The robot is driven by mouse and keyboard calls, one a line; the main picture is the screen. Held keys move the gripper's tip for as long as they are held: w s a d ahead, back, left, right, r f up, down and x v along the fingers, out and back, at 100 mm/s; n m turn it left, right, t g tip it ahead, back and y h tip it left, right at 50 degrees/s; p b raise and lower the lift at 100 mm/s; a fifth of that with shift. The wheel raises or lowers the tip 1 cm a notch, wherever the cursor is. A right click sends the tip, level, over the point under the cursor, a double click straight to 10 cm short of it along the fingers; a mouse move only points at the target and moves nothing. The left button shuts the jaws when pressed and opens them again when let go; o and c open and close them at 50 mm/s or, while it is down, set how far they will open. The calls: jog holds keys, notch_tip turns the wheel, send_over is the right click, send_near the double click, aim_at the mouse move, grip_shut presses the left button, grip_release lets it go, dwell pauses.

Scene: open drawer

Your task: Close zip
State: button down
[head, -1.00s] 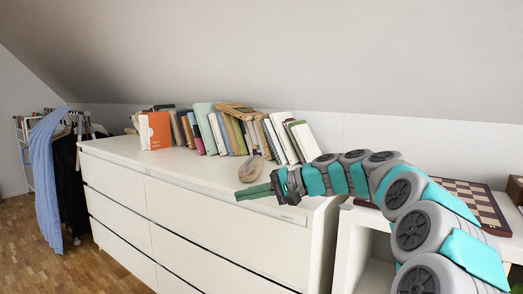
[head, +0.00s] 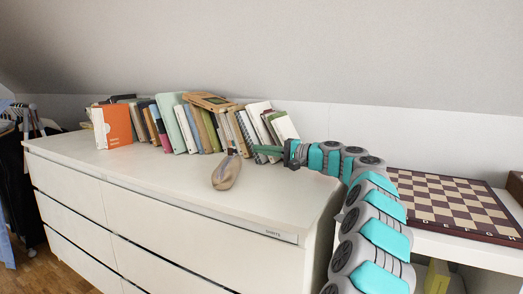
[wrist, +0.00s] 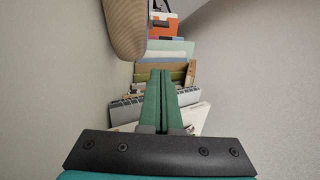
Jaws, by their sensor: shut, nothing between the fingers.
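A tan, elongated rounded item (head: 226,173), possibly a pouch, lies on the white dresser top in front of the books. It also shows, cut off, at the top of the wrist view (wrist: 125,28). I cannot make out a zip on it. My gripper (head: 259,153) is over the dresser to the right of the tan item and close to the books, apart from the tan item. Its green fingers (wrist: 160,76) are shut and empty, and point along the row of books.
The white dresser (head: 165,215) has a clear top in front. Leaning books (head: 190,128) line its back under a sloped wall. A chessboard (head: 450,203) lies on a lower white unit at the right. Dark clothes hang at the far left.

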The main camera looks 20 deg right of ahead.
aim_at(239, 159)
jog(key=p+x, duration=0.1)
jog(key=x, duration=0.6)
jog(key=shift+w+a, duration=0.2)
jog(key=shift+a, duration=0.15)
jog(key=s+b, duration=0.2)
jog(key=shift+s+a+f+b, duration=0.15)
jog(key=shift+a+b, duration=0.2)
jog(key=shift+b, duration=0.05)
jog(key=shift+s+a+b, duration=0.3)
jog(key=shift+s+b, duration=0.2)
jog(key=shift+s, duration=0.25)
jog(key=shift+s+a+b, duration=0.2)
jog(key=shift+s+b, duration=0.3)
jog(key=s+a+b, duration=0.1)
jog(key=s, duration=0.2)
jog(key=s+a+b, duration=0.1)
jog(key=s, duration=0.2)
jog(key=s+a+b, duration=0.1)
jog(key=s+a, duration=0.1)
jog(key=s, duration=0.2)
jog(key=shift+a+b, duration=0.1)
jog(key=shift+b, duration=0.3)
jog(key=shift+w, duration=0.1)
